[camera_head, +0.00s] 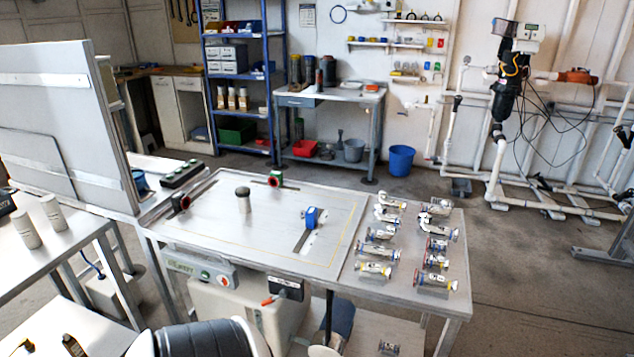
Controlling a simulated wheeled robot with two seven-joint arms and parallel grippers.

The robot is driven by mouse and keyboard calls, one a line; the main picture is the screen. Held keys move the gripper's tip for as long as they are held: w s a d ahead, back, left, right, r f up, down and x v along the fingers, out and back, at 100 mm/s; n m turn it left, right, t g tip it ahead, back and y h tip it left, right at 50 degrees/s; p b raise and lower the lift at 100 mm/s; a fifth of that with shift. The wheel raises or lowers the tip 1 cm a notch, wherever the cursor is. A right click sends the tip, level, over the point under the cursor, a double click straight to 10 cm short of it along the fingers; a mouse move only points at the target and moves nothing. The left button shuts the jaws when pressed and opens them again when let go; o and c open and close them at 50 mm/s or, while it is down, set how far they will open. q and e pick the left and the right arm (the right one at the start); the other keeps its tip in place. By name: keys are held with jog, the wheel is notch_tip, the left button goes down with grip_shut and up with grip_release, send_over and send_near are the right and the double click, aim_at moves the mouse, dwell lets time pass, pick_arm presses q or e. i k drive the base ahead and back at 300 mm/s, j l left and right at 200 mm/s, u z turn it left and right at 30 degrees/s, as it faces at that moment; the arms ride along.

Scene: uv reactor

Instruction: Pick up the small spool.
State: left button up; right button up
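Several short flanged pipe pieces, which look like spools, lie in two columns on the right part of the workbench (345,283). One spool (374,269) lies at the front of the left column, and another spool (434,281) lies at the front of the right column. They have pale bodies with coloured ends. They are too small in the picture for me to tell which one is the small spool. Neither of my grippers is in view.
A tall grey panel (60,110) rises at left. Open floor (540,260) lies right of the bench.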

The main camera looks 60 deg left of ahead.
aim_at(373, 271)
jog(key=u, duration=1.6)
